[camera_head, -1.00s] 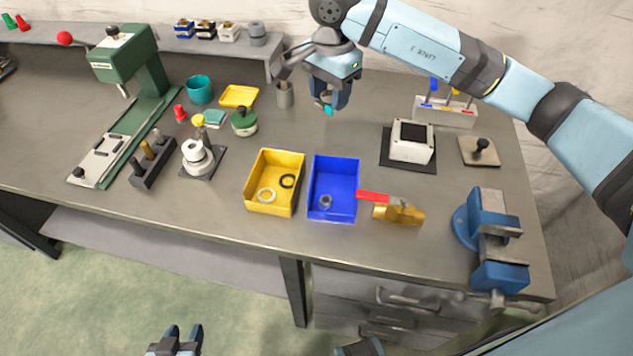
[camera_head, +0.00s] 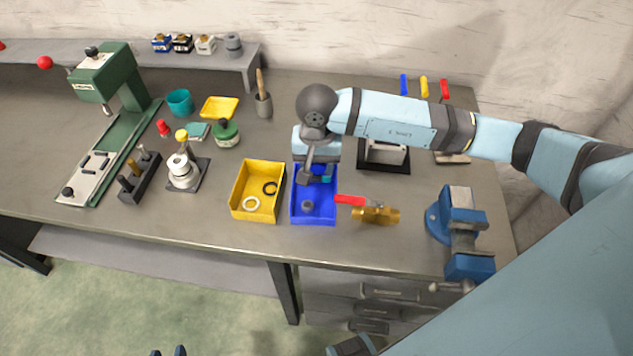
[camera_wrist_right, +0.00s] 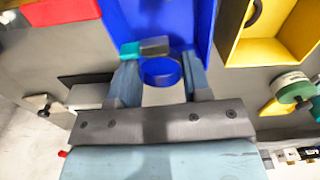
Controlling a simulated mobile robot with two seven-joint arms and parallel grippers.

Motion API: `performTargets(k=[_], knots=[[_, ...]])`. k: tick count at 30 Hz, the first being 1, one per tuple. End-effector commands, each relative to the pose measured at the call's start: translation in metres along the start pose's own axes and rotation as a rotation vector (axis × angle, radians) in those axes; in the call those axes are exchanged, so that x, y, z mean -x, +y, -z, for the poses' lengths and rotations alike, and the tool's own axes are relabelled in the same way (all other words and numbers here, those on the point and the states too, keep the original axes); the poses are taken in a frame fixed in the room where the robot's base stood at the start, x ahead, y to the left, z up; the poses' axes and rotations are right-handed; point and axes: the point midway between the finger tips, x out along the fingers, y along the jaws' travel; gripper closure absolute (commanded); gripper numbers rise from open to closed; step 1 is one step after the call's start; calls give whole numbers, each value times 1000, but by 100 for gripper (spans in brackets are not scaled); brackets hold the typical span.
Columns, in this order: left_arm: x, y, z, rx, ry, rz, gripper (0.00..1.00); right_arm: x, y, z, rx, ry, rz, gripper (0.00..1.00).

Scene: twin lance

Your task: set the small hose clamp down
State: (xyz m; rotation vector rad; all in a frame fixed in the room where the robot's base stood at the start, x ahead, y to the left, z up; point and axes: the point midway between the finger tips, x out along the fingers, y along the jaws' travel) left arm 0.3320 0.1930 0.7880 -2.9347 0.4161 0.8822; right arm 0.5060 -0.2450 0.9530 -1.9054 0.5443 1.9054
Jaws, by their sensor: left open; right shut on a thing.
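My right gripper (camera_head: 318,176) is above the back edge of the blue bin (camera_head: 313,219). In the right wrist view its two fingers (camera_wrist_right: 160,82) are shut on the small hose clamp (camera_wrist_right: 160,79), a ring with a teal and grey screw part. In that view the clamp overlaps the near wall of the blue bin (camera_wrist_right: 165,20). In the head view only a teal bit of the clamp (camera_head: 326,179) shows below the gripper. Whether it touches the bin I cannot tell. My left gripper (camera_head: 168,352) is open and empty at the bottom edge, mostly cut off.
A small grey part (camera_head: 307,205) lies in the blue bin. The yellow bin (camera_head: 235,201), holding a white ring and a black ring, stands to its left. A brass valve with a red handle (camera_head: 375,213) lies right of it, then a blue vise (camera_head: 458,225).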

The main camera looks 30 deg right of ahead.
Motion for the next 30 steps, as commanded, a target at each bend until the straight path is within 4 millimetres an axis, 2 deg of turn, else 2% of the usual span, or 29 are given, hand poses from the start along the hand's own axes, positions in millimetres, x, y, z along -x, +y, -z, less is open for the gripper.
performTargets(k=[3,10,17,29,30], knots=[[1,0,0,-2,-2,0,57,-19,0,-1,-1,-2,0,78],[2,1,-2,-3,-6,-1,57,-36,0,0,0,-1,0,78],[3,1,0,-5,-6,-2,57,-68,0,-1,0,-2,-1,78],[0,1,-7,-3,-9,-2,57,-76,0,0,0,1,0,78],[0,1,-5,-2,-11,-2,57,-74,0,0,0,1,0,49]])
